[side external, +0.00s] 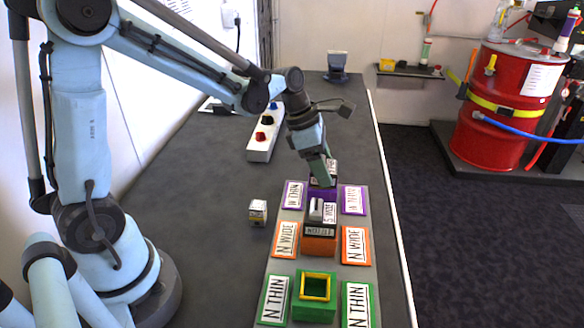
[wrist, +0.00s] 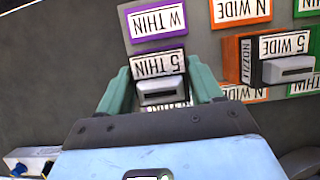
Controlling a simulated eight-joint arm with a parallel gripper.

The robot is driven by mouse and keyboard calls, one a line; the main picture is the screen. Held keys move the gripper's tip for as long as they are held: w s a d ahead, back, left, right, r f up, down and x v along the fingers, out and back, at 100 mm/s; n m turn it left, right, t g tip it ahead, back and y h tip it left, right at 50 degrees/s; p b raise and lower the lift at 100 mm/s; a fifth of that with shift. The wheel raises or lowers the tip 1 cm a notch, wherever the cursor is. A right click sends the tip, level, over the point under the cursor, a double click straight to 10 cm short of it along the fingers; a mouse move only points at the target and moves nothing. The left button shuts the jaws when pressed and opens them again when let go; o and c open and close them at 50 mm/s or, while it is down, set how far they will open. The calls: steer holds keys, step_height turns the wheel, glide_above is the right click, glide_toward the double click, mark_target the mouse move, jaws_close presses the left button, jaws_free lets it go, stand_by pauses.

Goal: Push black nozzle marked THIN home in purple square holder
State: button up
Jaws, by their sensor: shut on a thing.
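The black nozzle with a white THIN label (wrist: 158,64) and a grey slotted tip is between the two green fingers of my gripper (wrist: 161,88) in the wrist view. My gripper (side external: 322,170) is shut on it, reaching down from above at the far end of the row in the side view. The purple square holder (side external: 318,194) is directly under the nozzle, largely covered by the nozzle and my fingers. I cannot tell how deep the nozzle sits in it.
The orange holder (side external: 318,245) beside it bears a black nozzle marked WIDE (wrist: 245,62). The green holder (side external: 314,312) at the near end is open and empty. Coloured label plates flank the holders. A small labelled block (side external: 258,212) lies left; a white switch box (side external: 264,140) stands behind.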

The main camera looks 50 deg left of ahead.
steer(key=shift+f, duration=0.1)
steer(key=o, duration=1.2)
steer(key=shift+c, duration=0.2)
steer(key=shift+o, duration=0.5)
steer(key=shift+r, duration=3.05)
